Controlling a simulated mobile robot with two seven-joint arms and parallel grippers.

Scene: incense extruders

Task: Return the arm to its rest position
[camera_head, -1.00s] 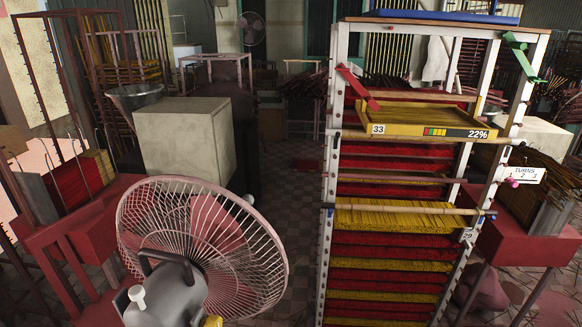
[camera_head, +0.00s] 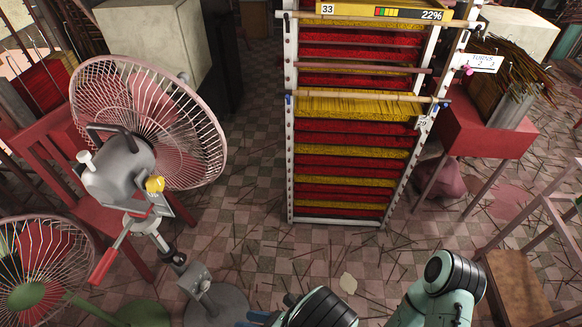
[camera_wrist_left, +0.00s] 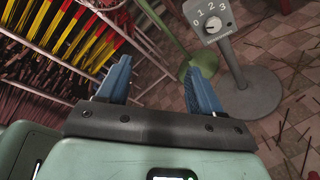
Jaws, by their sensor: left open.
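My left gripper (camera_wrist_left: 160,88) is open in the left wrist view, with its two blue fingers apart and nothing between them. In the head view my left arm shows at the bottom edge, with a bit of a blue finger beside it. My right arm (camera_head: 445,288) is bent at the bottom right of the head view; its gripper is out of the picture.
A pink-caged pedestal fan (camera_head: 145,125) stands at left; its dial box (camera_wrist_left: 213,22) is beyond my left fingers. A green-based fan (camera_head: 45,265) is lower left. A tall rack of red and yellow sticks (camera_head: 290,165) stands ahead. Tiled floor (camera_head: 260,245) lies before it.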

